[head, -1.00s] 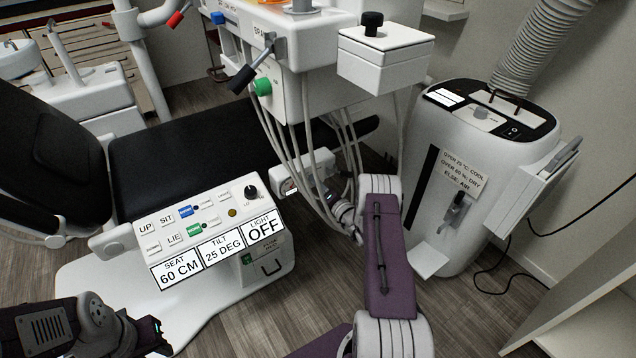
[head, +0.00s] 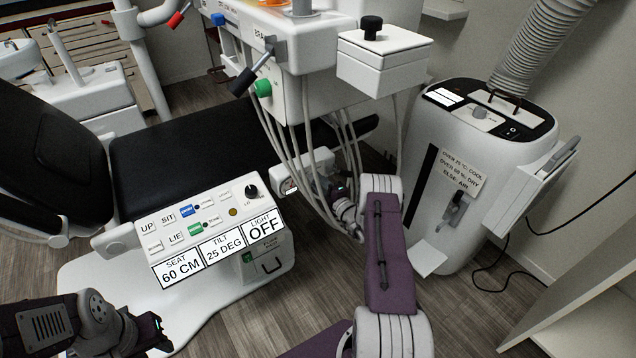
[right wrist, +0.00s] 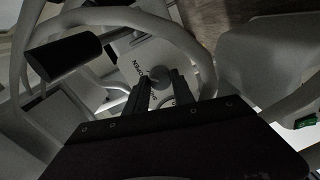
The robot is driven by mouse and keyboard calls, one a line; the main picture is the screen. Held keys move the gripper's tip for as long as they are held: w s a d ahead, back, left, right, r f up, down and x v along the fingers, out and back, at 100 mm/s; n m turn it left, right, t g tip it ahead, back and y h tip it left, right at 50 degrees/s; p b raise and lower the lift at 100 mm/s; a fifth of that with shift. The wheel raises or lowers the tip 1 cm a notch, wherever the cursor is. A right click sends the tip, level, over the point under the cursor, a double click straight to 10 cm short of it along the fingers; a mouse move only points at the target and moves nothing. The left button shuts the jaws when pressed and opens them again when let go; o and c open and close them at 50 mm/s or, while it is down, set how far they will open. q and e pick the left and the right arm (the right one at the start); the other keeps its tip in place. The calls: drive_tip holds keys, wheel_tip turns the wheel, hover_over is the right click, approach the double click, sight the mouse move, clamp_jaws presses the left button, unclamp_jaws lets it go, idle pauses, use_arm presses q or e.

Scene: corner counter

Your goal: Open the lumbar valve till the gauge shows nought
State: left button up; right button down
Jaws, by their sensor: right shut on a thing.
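The lumbar valve appears as a small grey round knob (right wrist: 160,77) on a pale plate lettered OPEN in the right wrist view. My right gripper (right wrist: 163,88) is shut on it, its two dark fingers on either side. In the head view my right gripper (head: 334,190) reaches in behind hanging hoses beside the chair, and the valve is hidden there. A small round gauge (head: 289,187) sits on a white housing left of the gripper; its reading is too small to tell. My left gripper (head: 160,334) is at lower left, apart from everything, its jaw gap unclear.
Pale hoses (head: 305,150) hang around my right gripper. The chair's control box (head: 205,220) stands to the left, with the black chair seat (head: 190,155) behind it. A white air unit (head: 475,150) stands at right.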

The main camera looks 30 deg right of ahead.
idle(0.4)
drive_tip(key=c, duration=1.1)
unclamp_jaws()
drive_tip(key=s+p, duration=0.1)
drive_tip(key=s, duration=0.2)
drive_tip(key=s+p, duration=0.1)
drive_tip(key=s, duration=0.2)
drive_tip(key=s+p, duration=0.1)
drive_tip(key=s, duration=0.2)
drive_tip(key=shift+s+d+r, duration=0.1)
drive_tip(key=shift+d, duration=0.25)
